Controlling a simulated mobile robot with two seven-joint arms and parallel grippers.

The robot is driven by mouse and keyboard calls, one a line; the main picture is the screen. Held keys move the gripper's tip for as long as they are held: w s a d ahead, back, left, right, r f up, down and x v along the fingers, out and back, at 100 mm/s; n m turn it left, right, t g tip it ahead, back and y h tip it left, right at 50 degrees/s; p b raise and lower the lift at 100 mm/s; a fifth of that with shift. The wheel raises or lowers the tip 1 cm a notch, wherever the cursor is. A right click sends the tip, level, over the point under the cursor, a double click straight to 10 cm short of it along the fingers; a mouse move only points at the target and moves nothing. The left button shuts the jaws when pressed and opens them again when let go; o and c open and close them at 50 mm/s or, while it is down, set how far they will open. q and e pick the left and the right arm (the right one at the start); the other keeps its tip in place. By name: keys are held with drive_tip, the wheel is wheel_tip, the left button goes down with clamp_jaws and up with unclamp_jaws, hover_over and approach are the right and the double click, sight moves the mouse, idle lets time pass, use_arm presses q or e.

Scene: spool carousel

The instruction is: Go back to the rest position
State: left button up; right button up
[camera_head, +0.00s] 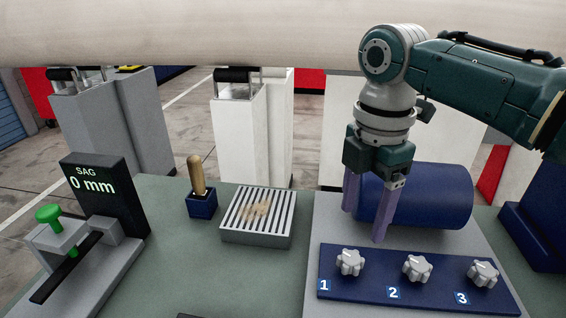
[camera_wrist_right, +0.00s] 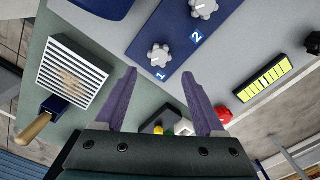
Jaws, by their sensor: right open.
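My right gripper (camera_head: 363,222) is open and empty, with its two purple fingers pointing down. In the head view it hangs in front of the blue cylinder (camera_head: 432,196), above the grey plate and behind the dial panel. It also shows in the right wrist view (camera_wrist_right: 158,75), fingers apart with nothing between them. My left gripper is in neither view.
A blue panel (camera_head: 334,286) with three numbered knobs lies in front. A slatted grey box (camera_head: 283,232), a wooden-handled tool (camera_head: 197,177) in a blue holder, and a SAG 0 mm display (camera_head: 105,202) stand left. A large pale pipe (camera_head: 180,35) spans the back.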

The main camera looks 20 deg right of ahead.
idle(0.3)
drive_tip(key=shift+s+a+f, duration=0.1)
drive_tip(key=shift+a+f, duration=0.05)
drive_tip(key=shift+f, duration=0.05)
drive_tip(key=s+a+f+m, duration=0.1)
drive_tip(key=s+a, duration=0.1)
drive_tip(key=s, duration=0.1)
drive_tip(key=s+a+f+m, duration=0.2)
drive_tip(key=s, duration=0.1)
drive_tip(key=s+a+f+m+t, duration=0.1)
drive_tip(key=s+a+m, duration=0.1)
drive_tip(key=a, duration=0.1)
drive_tip(key=shift+s+a+f+y, duration=0.1)
drive_tip(key=shift+s+f+y, duration=0.2)
drive_tip(key=shift+s+y, duration=0.1)
drive_tip(key=s+d+r+m+t+p, duration=0.1)
drive_tip(key=s+r+m, duration=0.2)
drive_tip(key=s+m, duration=0.3)
drive_tip(key=s+r+m+t+p, duration=0.1)
drive_tip(key=s+r+m+t, duration=0.1)
drive_tip(key=s+r+m, duration=0.3)
wheel_tip(320, 180, up, 32)
drive_tip(key=p, duration=3.3)
drive_tip(key=shift+s+m+h, duration=0.3)
drive_tip(key=shift+s, duration=0.15)
drive_tip(key=shift+r, duration=0.1)
